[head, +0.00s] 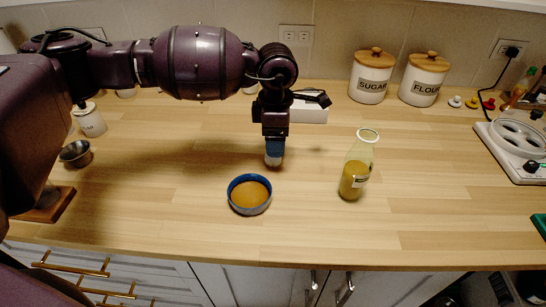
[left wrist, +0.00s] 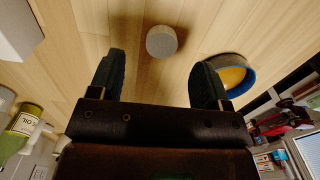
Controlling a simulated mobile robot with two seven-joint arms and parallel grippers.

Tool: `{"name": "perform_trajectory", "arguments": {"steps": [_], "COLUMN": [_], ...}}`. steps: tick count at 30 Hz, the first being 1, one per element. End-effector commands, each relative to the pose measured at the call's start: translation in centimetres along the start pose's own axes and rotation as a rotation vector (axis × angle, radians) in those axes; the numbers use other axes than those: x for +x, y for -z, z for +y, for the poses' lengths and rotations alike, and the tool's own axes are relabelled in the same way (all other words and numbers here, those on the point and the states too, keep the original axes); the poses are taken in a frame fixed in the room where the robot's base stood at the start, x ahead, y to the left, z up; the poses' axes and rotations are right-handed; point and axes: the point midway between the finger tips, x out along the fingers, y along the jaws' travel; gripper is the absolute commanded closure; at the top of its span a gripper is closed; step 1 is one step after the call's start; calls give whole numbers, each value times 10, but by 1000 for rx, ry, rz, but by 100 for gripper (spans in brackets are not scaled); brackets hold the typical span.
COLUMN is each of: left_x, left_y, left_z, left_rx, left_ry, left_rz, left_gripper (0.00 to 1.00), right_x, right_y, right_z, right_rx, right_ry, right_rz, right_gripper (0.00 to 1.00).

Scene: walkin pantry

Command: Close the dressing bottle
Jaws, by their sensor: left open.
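The dressing bottle (head: 357,168) stands upright on the wooden counter, right of centre in the head view. It is clear glass with yellow-brown dressing in its lower part, and its mouth is uncovered. A small round pale-grey cap (left wrist: 161,42) sits on the counter. It also shows just under my left gripper in the head view (head: 273,160). My left gripper (head: 275,146) points down over the cap, left of the bottle. In the left wrist view its fingers (left wrist: 158,75) are apart, with the cap beyond them and nothing held. My right gripper is not in view.
A blue-rimmed bowl (head: 235,206) of brown dressing stands in front of my left gripper. A white box (head: 308,111), sugar jar (head: 370,80) and flour jar (head: 424,84) stand behind. A white appliance (head: 520,150) is at right. Counter between bowl and bottle is clear.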

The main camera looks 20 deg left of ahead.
Motion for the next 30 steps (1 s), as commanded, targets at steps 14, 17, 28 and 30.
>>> {"name": "perform_trajectory", "arguments": {"steps": [14,17,28,30], "left_x": [52,51,51,51], "left_y": [6,6,6,6], "left_z": [-3,-3,-3,-3], "left_rx": [-2,-2,-2,-2], "left_ry": [3,2,1,1], "left_rz": [0,0,0,0], "left_gripper": [29,29,50,61], "right_x": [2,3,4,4], "right_y": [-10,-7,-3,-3], "right_z": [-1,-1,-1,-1], "right_rx": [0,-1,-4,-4], "right_ry": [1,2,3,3], "right_rz": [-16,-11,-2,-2], "right_gripper": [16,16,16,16]}}
